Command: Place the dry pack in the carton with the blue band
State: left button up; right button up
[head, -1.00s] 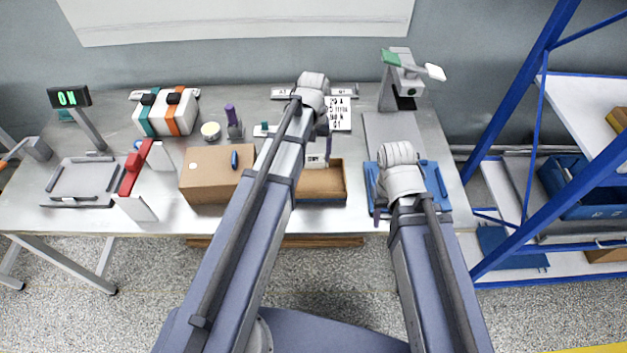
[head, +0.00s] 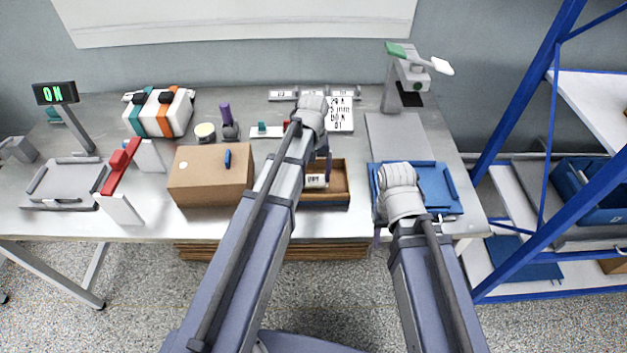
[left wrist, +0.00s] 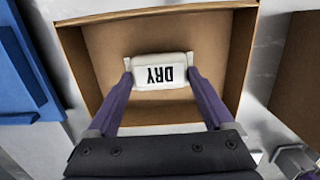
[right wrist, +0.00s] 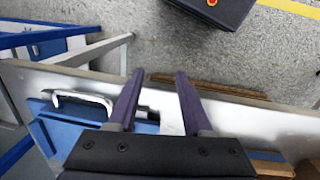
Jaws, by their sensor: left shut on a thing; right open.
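The dry pack (left wrist: 160,74), white with DRY lettering, is pinched between the fingertips of my left gripper (left wrist: 159,61). It also shows in the head view (head: 316,181), partly behind my arm. An open brown carton (left wrist: 84,51) surrounds it in the left wrist view; the pack appears inside the walls, but I cannot tell whether it touches the floor. My right gripper (right wrist: 159,74) is open and empty, over the front table edge by the blue tray (head: 433,181).
A closed brown carton (head: 209,180) with a small blue item on top stands left of the open one. A red-and-white stand (head: 118,180), a scale (head: 66,183) and a white case with coloured bands (head: 160,113) are further left. A blue-framed shelf (head: 540,180) is at right.

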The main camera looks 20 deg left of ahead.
aim_at(313, 174)
pick_arm(q)
jog(key=shift+f, duration=0.15)
pick_arm(e)
jog(key=shift+f, duration=0.2)
pick_arm(q)
jog(key=shift+f, duration=0.1)
jog(key=shift+f, duration=0.15)
jog(key=o, duration=1.1)
pick_arm(e)
jog(key=shift+f, duration=0.1)
pick_arm(q)
notch_tip(313, 174, up, 13)
jog(key=w+p, duration=0.1)
jog(key=p, duration=1.1)
jog(key=s+d+m, duration=0.2)
jog(key=s+d, duration=0.1)
jog(key=s, duration=0.2)
jog(key=s+d+m+y, duration=0.1)
jog(key=s+d+m, duration=0.1)
jog(key=s+d, duration=0.2)
jog(key=s+d+m, duration=0.3)
jog(key=s+d, duration=0.1)
jog(key=s, duration=0.3)
jog(key=shift+s+f+t, duration=0.25)
jog(key=shift+t, duration=0.15)
pick_arm(e)
notch_tip(313, 174, up, 12)
